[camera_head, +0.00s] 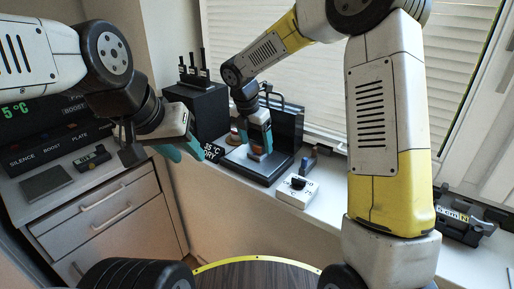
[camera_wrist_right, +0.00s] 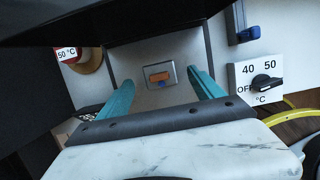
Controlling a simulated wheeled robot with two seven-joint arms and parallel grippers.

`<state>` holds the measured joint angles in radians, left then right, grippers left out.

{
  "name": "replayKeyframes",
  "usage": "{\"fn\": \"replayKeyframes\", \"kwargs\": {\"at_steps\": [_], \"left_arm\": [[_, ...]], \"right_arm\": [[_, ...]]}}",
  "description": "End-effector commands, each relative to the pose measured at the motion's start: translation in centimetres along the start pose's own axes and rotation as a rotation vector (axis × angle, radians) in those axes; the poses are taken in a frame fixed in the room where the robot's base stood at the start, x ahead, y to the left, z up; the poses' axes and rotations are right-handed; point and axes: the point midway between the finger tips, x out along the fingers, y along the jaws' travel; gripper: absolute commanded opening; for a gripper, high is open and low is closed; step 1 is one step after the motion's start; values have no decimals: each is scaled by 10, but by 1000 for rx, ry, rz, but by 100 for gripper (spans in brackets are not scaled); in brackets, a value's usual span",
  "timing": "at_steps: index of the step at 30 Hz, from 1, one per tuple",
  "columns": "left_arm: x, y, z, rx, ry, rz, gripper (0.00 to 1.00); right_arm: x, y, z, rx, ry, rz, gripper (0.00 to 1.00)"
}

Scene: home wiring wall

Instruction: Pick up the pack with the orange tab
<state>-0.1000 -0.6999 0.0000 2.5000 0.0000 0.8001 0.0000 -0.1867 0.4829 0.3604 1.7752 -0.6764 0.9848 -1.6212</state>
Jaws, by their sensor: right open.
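A white dial box (camera_head: 297,191) stands on the sill right of the dark stand (camera_head: 284,166). A black box with upright prongs (camera_head: 200,105) stands behind left. A grey and black device (camera_head: 462,216) is far right. Drawers (camera_head: 100,205) are below the left counter.

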Motion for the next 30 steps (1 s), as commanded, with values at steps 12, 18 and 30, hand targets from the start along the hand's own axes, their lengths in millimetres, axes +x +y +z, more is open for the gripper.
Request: {"fn": "replayKeyframes", "kwargs": {"at_steps": [12, 18, 30], "left_arm": [[0, 0, 0, 0, 0, 0, 36], [0, 0, 0, 0, 0, 0, 36], [0, 0, 0, 0, 0, 0, 36]], "right_arm": [[31, 1, 1, 1, -1, 0, 76], [31, 1, 1, 1, 0, 0, 41], [30, 1, 1, 1, -1, 1, 3]]}}
